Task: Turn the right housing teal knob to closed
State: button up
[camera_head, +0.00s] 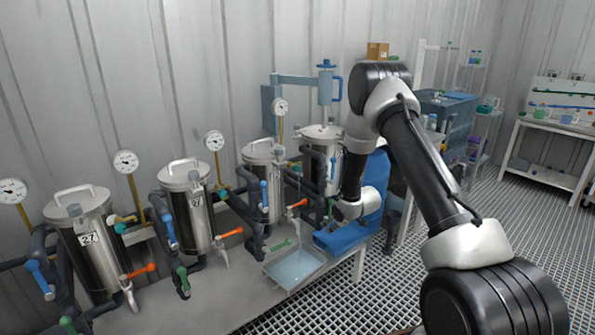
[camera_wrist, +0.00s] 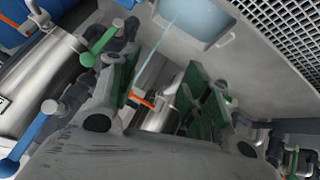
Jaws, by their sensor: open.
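The rightmost steel housing (camera_head: 318,135) stands at the end of the row in the head view, partly behind my arm. I cannot clearly pick out its teal knob in either view. My gripper (camera_wrist: 163,88) is open, with green pads on its two fingers. In the wrist view an orange-red lever (camera_wrist: 143,101) appears between the fingers, beyond them; I cannot tell how far off it is. The fingers hold nothing that I can see. In the head view my gripper is low beside the right housing, its fingertips hard to make out.
A green lever (camera_wrist: 103,42) and a blue lever (camera_wrist: 35,136) show left of the fingers in the wrist view. Dark pipes crowd the housings. A pale tray (camera_head: 296,268) sits on the bench front, a blue box (camera_head: 342,237) beside it. Grating floor is open at right.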

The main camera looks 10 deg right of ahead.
jog(key=w+a+r+n+t+y, duration=0.2)
jog(key=w+a+t, duration=0.1)
jog(key=w, duration=0.2)
jog(key=n+t+y, duration=0.3)
jog(key=t+y, duration=0.1)
jog(key=t, duration=0.1)
send_near(298, 169)
jog(key=x, duration=1)
jog(key=shift+w+a, duration=0.1)
jog(key=shift+w, duration=0.05)
jog(key=shift+c, duration=0.5)
jog(key=c, duration=1)
